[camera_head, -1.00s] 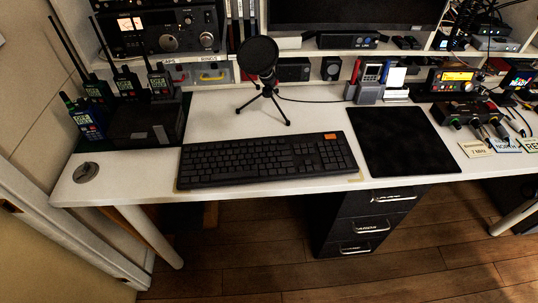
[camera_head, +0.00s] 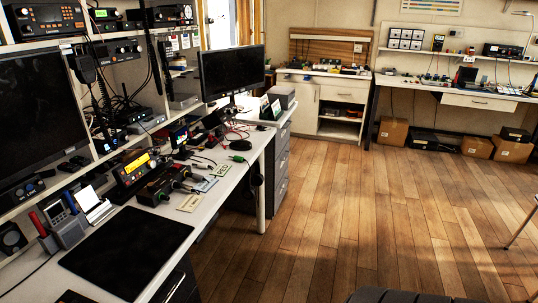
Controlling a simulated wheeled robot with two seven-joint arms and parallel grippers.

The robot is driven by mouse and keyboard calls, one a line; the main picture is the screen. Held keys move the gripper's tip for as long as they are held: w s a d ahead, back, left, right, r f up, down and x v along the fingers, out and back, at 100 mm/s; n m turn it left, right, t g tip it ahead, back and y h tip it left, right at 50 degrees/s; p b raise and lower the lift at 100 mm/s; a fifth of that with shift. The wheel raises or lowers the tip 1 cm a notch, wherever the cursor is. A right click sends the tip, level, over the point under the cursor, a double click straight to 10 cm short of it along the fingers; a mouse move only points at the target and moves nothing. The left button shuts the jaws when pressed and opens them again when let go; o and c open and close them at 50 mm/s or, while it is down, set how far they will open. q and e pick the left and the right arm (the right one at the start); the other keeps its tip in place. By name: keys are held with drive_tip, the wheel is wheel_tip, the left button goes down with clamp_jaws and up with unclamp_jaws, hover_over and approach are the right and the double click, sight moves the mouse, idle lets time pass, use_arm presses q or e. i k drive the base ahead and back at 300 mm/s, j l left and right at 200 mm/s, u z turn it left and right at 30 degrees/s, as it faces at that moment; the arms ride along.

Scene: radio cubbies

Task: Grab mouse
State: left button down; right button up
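I see no mouse that I can make out in the head view. A black mouse pad (camera_head: 127,251) lies bare on the white desk (camera_head: 205,215) at the lower left, with nothing on it. Neither of my grippers shows in this view.
A radio with a lit orange display (camera_head: 137,168) and cabled devices stand along the desk. A monitor (camera_head: 232,72) stands farther back. A second bench (camera_head: 450,88) runs along the far wall with cardboard boxes (camera_head: 392,132) under it. The wooden floor (camera_head: 340,210) in the middle is clear.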

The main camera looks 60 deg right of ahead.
sight(241, 145)
drive_tip(key=z, duration=1.7)
